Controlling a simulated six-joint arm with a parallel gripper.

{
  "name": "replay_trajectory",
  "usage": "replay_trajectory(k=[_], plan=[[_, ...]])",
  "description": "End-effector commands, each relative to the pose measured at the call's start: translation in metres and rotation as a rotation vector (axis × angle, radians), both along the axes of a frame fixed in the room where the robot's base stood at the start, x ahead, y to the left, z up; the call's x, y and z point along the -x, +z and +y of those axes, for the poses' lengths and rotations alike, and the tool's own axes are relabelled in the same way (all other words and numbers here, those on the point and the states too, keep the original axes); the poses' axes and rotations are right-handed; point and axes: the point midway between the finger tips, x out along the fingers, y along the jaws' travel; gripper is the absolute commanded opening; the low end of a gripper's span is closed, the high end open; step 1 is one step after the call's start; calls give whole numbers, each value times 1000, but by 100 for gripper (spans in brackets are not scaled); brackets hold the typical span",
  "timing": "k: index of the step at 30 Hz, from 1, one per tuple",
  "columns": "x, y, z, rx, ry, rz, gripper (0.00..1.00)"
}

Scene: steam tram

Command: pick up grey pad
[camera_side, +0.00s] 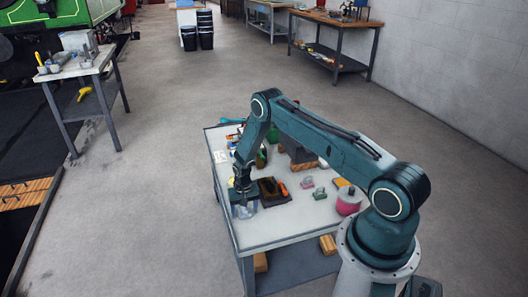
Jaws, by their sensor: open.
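My gripper (243,203) points down over the left part of the white-topped work table (275,232). It is open, and its fingers are small and dark in this view. A small greyish shape (243,212) shows right below and around the fingertips. It may be the grey pad, but it is too small and too covered by my gripper to be sure. I cannot tell whether the fingers touch it.
Beside my gripper lies a dark brown tray (268,199) with an orange item (283,189). Farther right are small pink and green pieces (320,193), a yellow block (341,183) and a pink jar (348,203). The table's front is clear.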

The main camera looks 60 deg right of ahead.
Motion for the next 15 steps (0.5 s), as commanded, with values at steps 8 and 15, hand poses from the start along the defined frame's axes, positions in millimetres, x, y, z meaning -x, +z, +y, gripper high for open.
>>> replay_trajectory(k=[8, 15], plan=[[0, 0, 0, 0, 0, 0, 36], [0, 0, 0, 0, 0, 0, 20]])
